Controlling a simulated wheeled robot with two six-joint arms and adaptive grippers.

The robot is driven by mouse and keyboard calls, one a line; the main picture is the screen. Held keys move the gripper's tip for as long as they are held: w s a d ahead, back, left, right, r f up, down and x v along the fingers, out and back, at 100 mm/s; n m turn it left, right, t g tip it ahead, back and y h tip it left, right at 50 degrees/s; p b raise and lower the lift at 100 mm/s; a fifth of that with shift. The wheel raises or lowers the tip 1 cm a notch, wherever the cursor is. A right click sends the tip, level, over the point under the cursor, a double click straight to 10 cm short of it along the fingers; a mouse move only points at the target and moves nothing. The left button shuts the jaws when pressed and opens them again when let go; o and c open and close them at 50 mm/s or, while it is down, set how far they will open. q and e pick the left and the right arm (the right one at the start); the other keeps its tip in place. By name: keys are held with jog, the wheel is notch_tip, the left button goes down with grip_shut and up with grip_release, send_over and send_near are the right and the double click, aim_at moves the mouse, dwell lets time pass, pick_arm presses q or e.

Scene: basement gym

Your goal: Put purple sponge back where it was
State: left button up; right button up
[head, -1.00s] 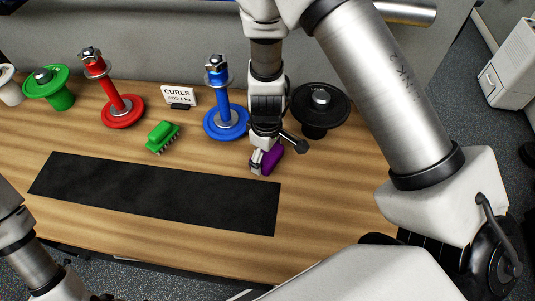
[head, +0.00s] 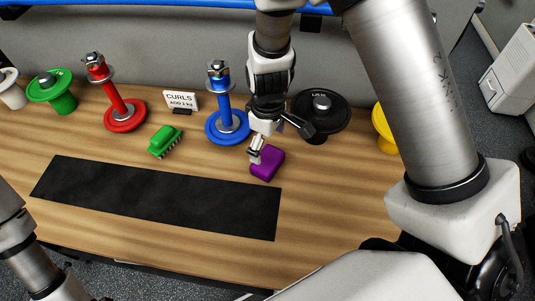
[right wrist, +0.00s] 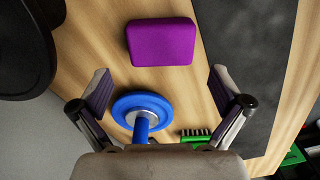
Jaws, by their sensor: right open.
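The purple sponge (head: 267,163) lies flat on the wooden bench, right of the blue post's base and just behind the right end of the black mat. It shows whole in the right wrist view (right wrist: 161,42), ahead of the fingertips. My right gripper (head: 257,150) is open and empty, just above and beside the sponge; in the right wrist view its two fingers (right wrist: 158,85) stand wide apart with nothing between them. My left gripper is not in view; only part of the left arm shows at the lower left.
A blue post (head: 226,118), red post (head: 120,108), sign (head: 181,100), green brush (head: 165,140) and green weight (head: 55,95) stand along the bench. A black weight (head: 322,112) is close right of my gripper; a yellow one (head: 384,138) is partly hidden. The black mat (head: 150,195) is bare.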

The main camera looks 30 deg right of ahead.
aim_at(268, 158)
notch_tip(268, 158, up, 4)
jog(key=shift+r, duration=0.25)
